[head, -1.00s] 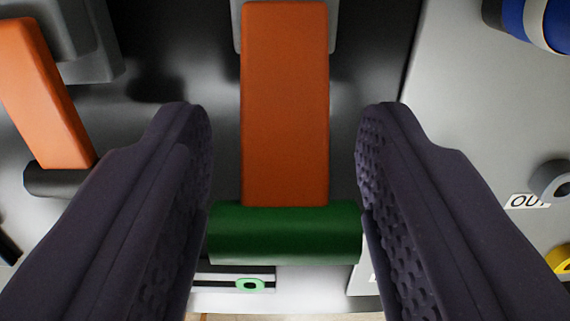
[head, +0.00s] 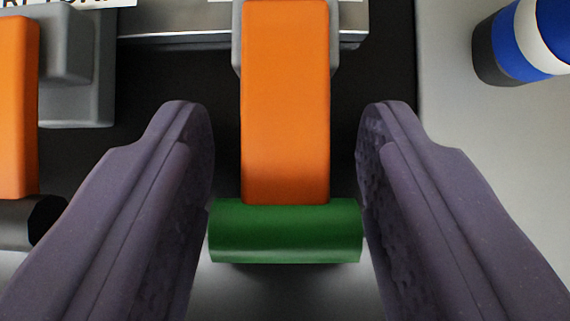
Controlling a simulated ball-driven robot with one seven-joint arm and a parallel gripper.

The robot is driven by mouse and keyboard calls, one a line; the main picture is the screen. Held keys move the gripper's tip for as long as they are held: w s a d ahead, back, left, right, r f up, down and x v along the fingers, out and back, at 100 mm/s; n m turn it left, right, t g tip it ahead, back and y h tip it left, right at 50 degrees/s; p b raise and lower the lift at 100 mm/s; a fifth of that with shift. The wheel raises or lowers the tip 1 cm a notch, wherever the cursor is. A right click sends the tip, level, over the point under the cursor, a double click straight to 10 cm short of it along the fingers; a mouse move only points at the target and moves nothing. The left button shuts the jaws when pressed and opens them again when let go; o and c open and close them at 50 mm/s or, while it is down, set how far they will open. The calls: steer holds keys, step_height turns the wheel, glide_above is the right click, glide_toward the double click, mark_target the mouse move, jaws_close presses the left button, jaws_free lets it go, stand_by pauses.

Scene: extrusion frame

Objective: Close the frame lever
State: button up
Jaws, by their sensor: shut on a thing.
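An orange lever (head: 286,105) with a green cross-bar handle (head: 286,231) at its lower end is in the middle of the head view. My gripper (head: 286,215) has one dark purple finger at each end of the green handle and is shut on it across its length. The lever's upper end meets a grey mount at the top of the picture. The faces of the fingers against the handle ends are partly hidden.
A second orange lever (head: 18,110) with a black handle (head: 25,222) stands close to the left finger. A grey block (head: 80,70) is beside it. A metal bar (head: 180,38) crosses the top. A blue and white cylinder (head: 520,42) is at the upper right on a pale panel.

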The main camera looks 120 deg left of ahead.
stand_by(0.4)
steer(key=o, duration=0.9)
steer(key=shift+d, duration=0.1)
steer(key=shift+r, duration=0.1)
steer(key=p+v, duration=0.3)
steer(key=v, duration=0.4)
steer(key=shift+s+r, duration=0.15)
steer(key=shift+r, duration=0.05)
